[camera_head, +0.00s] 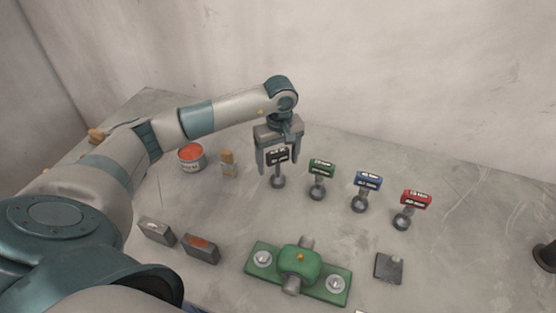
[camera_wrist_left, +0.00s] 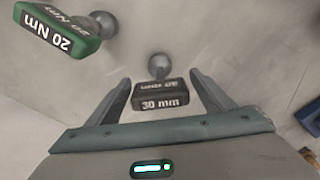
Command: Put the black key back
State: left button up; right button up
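The black key (camera_head: 278,157) stands upright with a dark block head and a round grey foot on the table, at the left end of a row of keys. In the left wrist view the black key (camera_wrist_left: 160,95) reads "30 mm". My left gripper (camera_head: 278,169) points down over it. In the left wrist view the fingers of my left gripper (camera_wrist_left: 160,82) are apart, one on each side of the key's head, with a gap at both sides. The head hides part of the stem. My right gripper is not in view.
Green (camera_head: 320,168), blue (camera_head: 367,180) and red (camera_head: 414,199) keys stand to the right. An orange-topped can (camera_head: 191,157) and a brush (camera_head: 228,164) are left. A green clamp fixture (camera_head: 299,265), a grey block (camera_head: 389,268) and two small blocks (camera_head: 157,232) lie in front.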

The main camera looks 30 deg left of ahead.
pick_arm(q)
jog(key=shift+r, duration=0.15)
jog(key=shift+r, duration=0.2)
jog(key=shift+r+b, duration=0.35)
jog(key=shift+b, duration=0.05)
jog(key=r+b, duration=0.1)
jog(key=r, duration=0.2)
jog(key=r+b, duration=0.2)
jog(key=r, duration=0.1)
jog(key=r+b, duration=0.1)
jog(key=r, duration=0.2)
jog(key=shift+s+d+r, duration=0.1)
jog(key=shift+d+r, duration=0.15)
jog(key=shift+r, duration=0.1)
jog(key=shift+r+b, duration=0.35)
jog(key=shift+r, duration=0.2)
jog(key=shift+r, duration=0.1)
